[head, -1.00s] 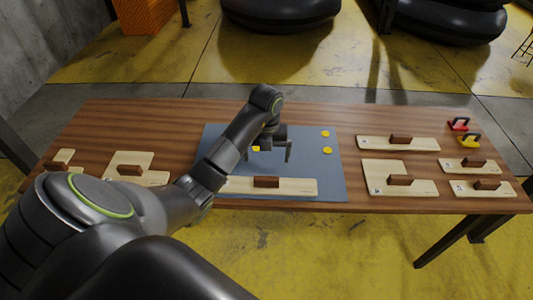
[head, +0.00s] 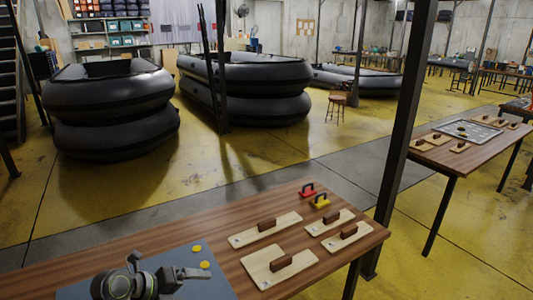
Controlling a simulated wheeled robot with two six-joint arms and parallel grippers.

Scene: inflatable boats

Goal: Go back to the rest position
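My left gripper (head: 165,270) and the wrist of that arm show at the bottom left of the head view, above the blue-grey mat (head: 215,285) on the wooden table. The rest of the arm is cut off by the lower edge. Nothing is seen held in it, but its finger opening is not clear from this angle. My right gripper is not in view.
Wooden boards with brown handles (head: 266,226) lie on the table's right part, with a red (head: 307,190) and a yellow handled tool (head: 320,201). Two yellow discs (head: 205,265) lie on the mat. A dark post (head: 405,120) stands beside the table. Stacked black boats (head: 115,105) stand behind.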

